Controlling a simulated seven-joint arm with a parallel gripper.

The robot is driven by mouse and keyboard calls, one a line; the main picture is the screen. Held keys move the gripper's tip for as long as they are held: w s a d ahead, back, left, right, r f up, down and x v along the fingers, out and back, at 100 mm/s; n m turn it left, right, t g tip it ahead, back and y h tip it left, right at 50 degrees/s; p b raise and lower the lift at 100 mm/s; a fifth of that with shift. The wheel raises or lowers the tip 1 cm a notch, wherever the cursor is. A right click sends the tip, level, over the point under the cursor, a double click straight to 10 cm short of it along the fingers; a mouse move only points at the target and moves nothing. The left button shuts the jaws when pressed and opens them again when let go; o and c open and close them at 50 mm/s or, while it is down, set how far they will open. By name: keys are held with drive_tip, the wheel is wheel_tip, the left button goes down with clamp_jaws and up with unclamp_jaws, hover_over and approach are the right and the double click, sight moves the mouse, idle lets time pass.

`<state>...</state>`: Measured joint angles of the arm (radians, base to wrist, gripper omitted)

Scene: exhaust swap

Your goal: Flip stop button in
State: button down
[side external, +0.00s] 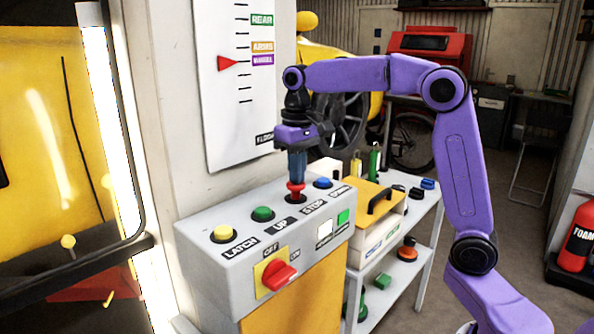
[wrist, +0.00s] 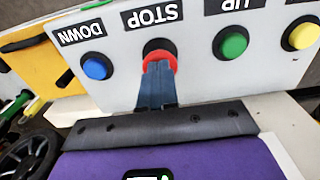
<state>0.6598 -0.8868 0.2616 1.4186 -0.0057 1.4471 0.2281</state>
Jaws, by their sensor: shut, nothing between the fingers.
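The red stop button (side external: 296,188) stands on the sloped top of the grey control box (side external: 215,268), above the STOP label. It also shows in the wrist view (wrist: 160,56), at the tips of my gripper. My gripper (side external: 297,178) is shut, pointing down over the button. Its fingertips (wrist: 157,70) appear to touch or nearly touch the button and hide part of it. How far the button is pressed in cannot be told.
A blue DOWN button (side external: 323,183), a green UP button (side external: 262,214) and a yellow LATCH button (side external: 223,233) flank it. A red rotary switch (side external: 280,275) sticks out of the box front. A yellow-lidded case (side external: 358,198) stands on the shelf cart behind.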

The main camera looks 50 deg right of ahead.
drive_tip(key=shift+f, duration=1.4)
drive_tip(key=shift+r, duration=0.1)
wheel_tip(320, 180, up, 15)
drive_tip(key=shift+s+r, duration=0.1)
idle(0.3)
